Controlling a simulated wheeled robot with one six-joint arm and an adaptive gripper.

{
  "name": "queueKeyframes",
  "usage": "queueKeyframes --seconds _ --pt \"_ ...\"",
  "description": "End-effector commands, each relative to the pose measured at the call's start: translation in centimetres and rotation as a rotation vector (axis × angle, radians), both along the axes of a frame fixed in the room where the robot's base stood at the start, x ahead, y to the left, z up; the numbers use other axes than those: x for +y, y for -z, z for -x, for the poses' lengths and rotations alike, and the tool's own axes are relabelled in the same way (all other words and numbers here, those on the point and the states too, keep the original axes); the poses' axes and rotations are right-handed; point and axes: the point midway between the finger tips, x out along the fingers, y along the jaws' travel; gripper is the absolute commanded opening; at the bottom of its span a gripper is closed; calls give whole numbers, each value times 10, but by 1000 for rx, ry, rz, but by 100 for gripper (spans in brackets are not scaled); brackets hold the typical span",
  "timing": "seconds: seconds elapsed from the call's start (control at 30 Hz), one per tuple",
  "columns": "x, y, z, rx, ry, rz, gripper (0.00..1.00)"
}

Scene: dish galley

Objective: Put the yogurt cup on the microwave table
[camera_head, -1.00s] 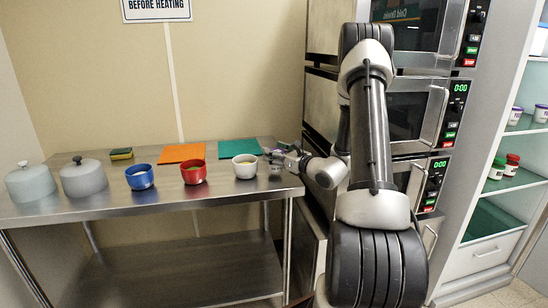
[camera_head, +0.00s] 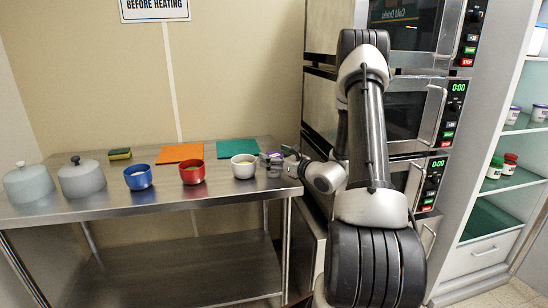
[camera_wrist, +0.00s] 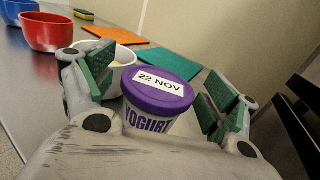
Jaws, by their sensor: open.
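The yogurt cup (camera_wrist: 160,94) is white with a purple lid dated "22 NOV". In the wrist view it stands upright between the green pads of my gripper (camera_wrist: 158,82). The gripper is open, with a visible gap beside the right finger. In the head view, my gripper (camera_head: 277,160) is low at the right end of the steel microwave table (camera_head: 150,207). There the cup is small and partly covered by the fingers. It appears to stand on the tabletop.
A white bowl (camera_head: 244,167) stands just left of the cup. A red bowl (camera_head: 192,171), a blue bowl (camera_head: 138,177) and two lidded grey pots (camera_head: 82,178) are farther left. Orange (camera_head: 180,153) and teal (camera_head: 237,148) mats lie behind. Stacked microwaves (camera_head: 412,115) rise close on the right.

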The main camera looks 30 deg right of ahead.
Motion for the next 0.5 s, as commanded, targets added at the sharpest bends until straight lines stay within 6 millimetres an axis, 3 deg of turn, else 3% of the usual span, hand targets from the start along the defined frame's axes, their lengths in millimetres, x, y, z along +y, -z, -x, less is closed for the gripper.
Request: queueKeyframes --seconds 0.17,0.5 --pt "-8 0 25 1 4 -2 87" --pt "-28 0 95 1 4 -2 87"
